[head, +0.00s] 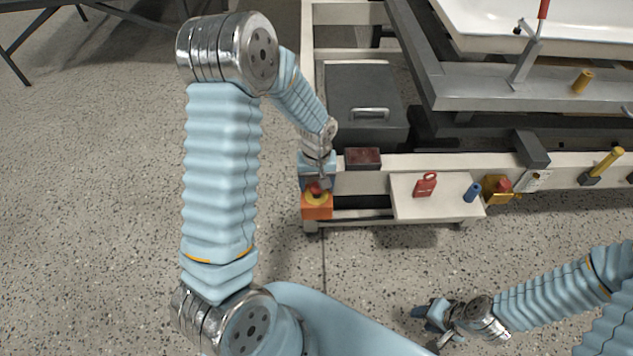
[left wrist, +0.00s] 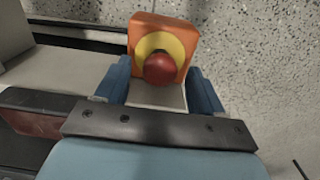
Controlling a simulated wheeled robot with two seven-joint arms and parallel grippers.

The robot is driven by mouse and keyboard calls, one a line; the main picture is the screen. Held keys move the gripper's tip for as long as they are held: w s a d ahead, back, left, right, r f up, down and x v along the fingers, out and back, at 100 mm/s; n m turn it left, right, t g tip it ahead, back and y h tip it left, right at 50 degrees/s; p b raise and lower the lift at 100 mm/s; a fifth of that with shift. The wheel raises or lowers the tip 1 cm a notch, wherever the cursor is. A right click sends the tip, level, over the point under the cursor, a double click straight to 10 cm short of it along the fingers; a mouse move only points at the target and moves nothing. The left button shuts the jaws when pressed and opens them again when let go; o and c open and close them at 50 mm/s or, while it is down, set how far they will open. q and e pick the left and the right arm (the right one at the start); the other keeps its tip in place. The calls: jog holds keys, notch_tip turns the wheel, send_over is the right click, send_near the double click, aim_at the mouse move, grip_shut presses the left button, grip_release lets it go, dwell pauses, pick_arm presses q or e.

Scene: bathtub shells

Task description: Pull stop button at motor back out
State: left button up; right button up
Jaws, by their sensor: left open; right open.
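The stop button is a red knob (head: 315,189) on a yellow ring, set on an orange box (head: 317,211) at the left end of the cream frame. In the left wrist view the red knob (left wrist: 160,68) stands in front of the yellow ring and orange box (left wrist: 146,28). My left gripper (head: 318,182) is at the button, with its blue fingers (left wrist: 163,92) apart on either side of the knob. I cannot tell whether they touch it. My right gripper (head: 432,318) is open and empty over the floor at the lower right, far from the button.
A grey motor box (head: 365,90) with a handle stands behind the button. A dark red block (head: 362,158) sits beside my left gripper. A cream shelf (head: 440,205) carries a red padlock (head: 425,185) and a blue cylinder (head: 472,192). A second red button (head: 503,185) is further right.

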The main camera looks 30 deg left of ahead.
pick_arm(q)
notch_tip(320, 180, up, 6)
jog(key=p, duration=0.3)
jog(key=shift+p, duration=0.3)
jog(key=shift+f, duration=0.1)
